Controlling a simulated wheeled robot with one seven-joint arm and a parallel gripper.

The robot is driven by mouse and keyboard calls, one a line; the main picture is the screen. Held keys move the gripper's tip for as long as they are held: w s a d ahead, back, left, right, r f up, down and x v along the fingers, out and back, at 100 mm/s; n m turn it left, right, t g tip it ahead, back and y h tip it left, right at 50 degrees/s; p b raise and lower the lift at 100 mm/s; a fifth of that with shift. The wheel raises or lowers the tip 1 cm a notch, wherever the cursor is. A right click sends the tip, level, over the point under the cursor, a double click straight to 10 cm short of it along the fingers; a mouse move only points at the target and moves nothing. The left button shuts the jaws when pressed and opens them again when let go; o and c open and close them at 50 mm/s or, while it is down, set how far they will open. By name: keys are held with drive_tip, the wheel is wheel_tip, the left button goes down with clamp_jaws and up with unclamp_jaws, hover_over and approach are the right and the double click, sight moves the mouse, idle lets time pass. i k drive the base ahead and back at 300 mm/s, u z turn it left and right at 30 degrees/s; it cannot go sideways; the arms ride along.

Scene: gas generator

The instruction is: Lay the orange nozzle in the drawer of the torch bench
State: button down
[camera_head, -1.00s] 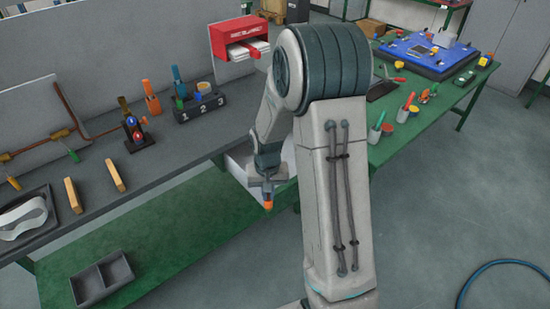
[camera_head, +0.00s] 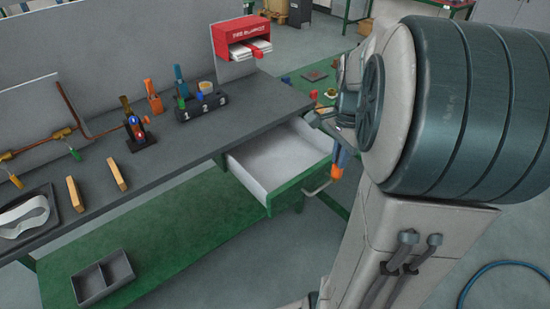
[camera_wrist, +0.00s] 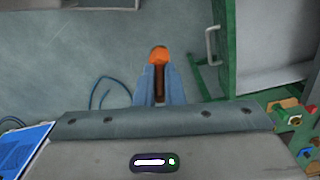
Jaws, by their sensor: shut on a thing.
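The orange nozzle (camera_head: 337,171) points down from my gripper (camera_head: 341,157), which is shut on it. In the head view they hang just right of the open drawer (camera_head: 262,188), near its front handle. The drawer has white inner walls, a green front and a bare floor where visible. In the wrist view, the nozzle (camera_wrist: 158,54) is at the fingertips of my gripper (camera_wrist: 158,70). The drawer (camera_wrist: 226,45) is at the upper right there, and floor shows below the nozzle, so it is outside the drawer.
The dark bench top (camera_head: 190,135) carries a numbered block (camera_head: 202,104), a torch rig and two wooden bars. A red box (camera_head: 242,42) stands at its back. A grey two-part tray (camera_head: 102,278) sits on the green lower shelf. A blue hose (camera_head: 500,275) lies on the floor.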

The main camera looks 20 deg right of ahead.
sight(276, 157)
drive_tip(key=z, duration=0.05)
drive_tip(key=i, duration=1)
drive_tip(key=u, duration=0.05)
